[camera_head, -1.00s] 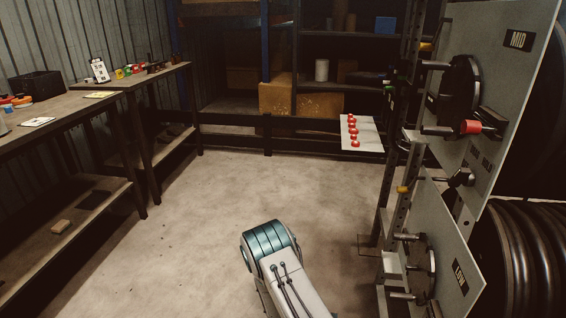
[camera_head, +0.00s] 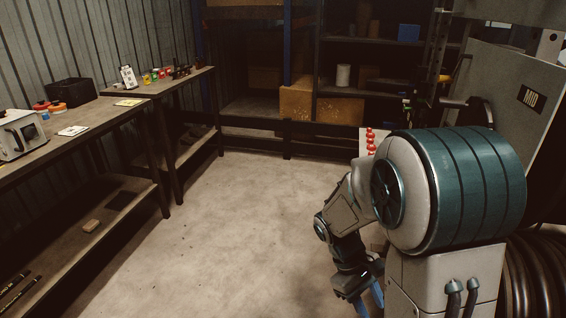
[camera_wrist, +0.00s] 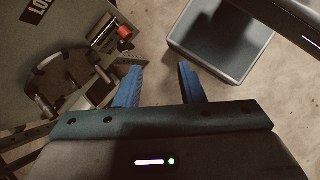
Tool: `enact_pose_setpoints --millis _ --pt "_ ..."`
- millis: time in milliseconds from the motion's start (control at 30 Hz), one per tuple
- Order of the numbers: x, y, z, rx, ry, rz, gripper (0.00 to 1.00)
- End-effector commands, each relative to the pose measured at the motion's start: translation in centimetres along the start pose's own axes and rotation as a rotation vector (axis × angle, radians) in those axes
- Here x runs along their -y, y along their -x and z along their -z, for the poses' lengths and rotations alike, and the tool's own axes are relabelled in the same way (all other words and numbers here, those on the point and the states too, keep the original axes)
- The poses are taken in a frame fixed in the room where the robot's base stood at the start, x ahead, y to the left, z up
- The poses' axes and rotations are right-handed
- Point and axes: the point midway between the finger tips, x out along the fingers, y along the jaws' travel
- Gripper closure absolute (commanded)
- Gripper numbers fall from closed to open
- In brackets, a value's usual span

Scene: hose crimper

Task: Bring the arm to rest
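My arm is raised and folded on the right side of the head view, with its large teal-banded joint in front of the crimper rack. My gripper (camera_head: 366,296) hangs low at the bottom of that view, pointing down, with blue fingers. In the wrist view my gripper (camera_wrist: 158,85) shows its two blue fingers apart, with nothing between them. The floor lies beyond the fingertips. The arm hides much of the rack in the head view.
A panel marked MID (camera_head: 533,98) stands at the right. Workbenches (camera_head: 100,118) line the left. Open floor (camera_head: 235,235) fills the middle.

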Motion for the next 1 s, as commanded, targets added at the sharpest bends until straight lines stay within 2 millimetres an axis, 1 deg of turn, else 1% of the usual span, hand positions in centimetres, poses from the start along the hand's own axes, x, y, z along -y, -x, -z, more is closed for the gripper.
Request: enact_pose_setpoints --millis 33,200,500,600,700,800,1000 --pt "0.1 1.9 -1.4 -0.054 -0.049 0.013 0.65" --pt "1.1 5.7 -4.5 -0.226 -0.206 0.067 0.65" --pt "2.9 12.0 -9.8 -0.524 -0.475 0.165 0.65" --pt "3.5 13.6 -11.2 -0.609 -0.548 0.195 0.65" --pt "3.9 14.7 -12.2 -0.673 -0.603 0.218 0.65" --pt "4.2 15.2 -12.7 -0.712 -0.636 0.233 0.65" --pt "4.4 15.4 -12.9 -0.732 -0.655 0.242 0.65"
